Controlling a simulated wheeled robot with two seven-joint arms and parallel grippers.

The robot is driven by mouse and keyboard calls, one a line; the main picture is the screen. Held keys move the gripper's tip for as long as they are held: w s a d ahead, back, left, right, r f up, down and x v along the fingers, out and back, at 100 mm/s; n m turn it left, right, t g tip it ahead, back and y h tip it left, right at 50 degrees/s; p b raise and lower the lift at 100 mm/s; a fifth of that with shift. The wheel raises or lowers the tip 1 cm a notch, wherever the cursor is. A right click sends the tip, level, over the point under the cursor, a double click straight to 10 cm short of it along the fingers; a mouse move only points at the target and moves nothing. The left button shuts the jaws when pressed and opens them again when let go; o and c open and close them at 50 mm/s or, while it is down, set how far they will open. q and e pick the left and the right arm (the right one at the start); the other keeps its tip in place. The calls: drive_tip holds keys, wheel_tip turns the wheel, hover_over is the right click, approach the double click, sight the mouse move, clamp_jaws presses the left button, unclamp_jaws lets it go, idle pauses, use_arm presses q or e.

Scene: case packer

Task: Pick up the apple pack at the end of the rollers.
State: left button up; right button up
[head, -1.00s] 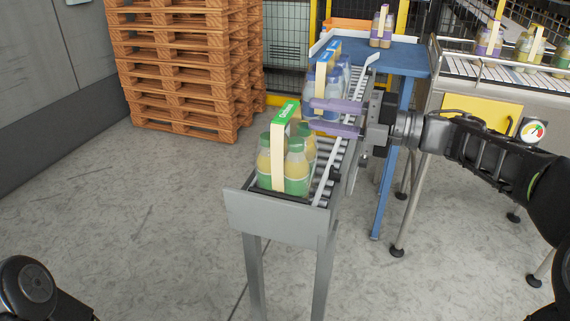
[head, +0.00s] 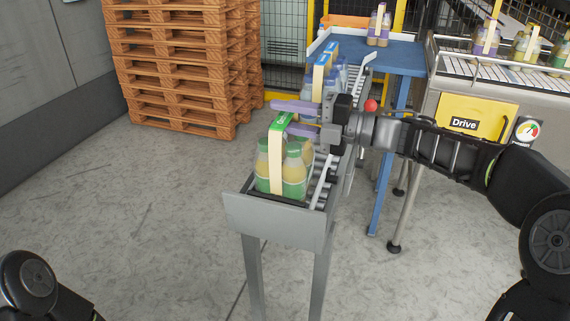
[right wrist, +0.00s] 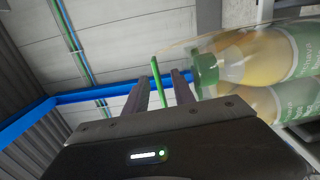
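The apple pack (head: 282,172) stands upright at the near end of the rollers (head: 322,185). Its bottles have green caps and yellow-and-green labels, with a pale carry strap and green top. My right gripper (head: 282,117) is at the strap's top, its purple fingers pointing left. In the right wrist view, the fingers of this gripper (right wrist: 158,92) are apart, with the green strap end between them and a gap showing. The pack's bottles (right wrist: 250,70) fill the right of that view. The left gripper is out of view; only a dark part of my left arm shows.
Blue-strapped packs (head: 320,78) stand behind on the rollers, close to the gripper. A purple-labelled pack (head: 379,26) sits on the blue table (head: 400,58). A conveyor with a yellow Drive panel (head: 470,118) stands right. Pallets (head: 180,65) are stacked at back left; floor is open left.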

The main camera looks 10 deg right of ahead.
idle(0.6)
clamp_jaws()
idle(1.2)
drive_tip(key=shift+r, duration=0.15)
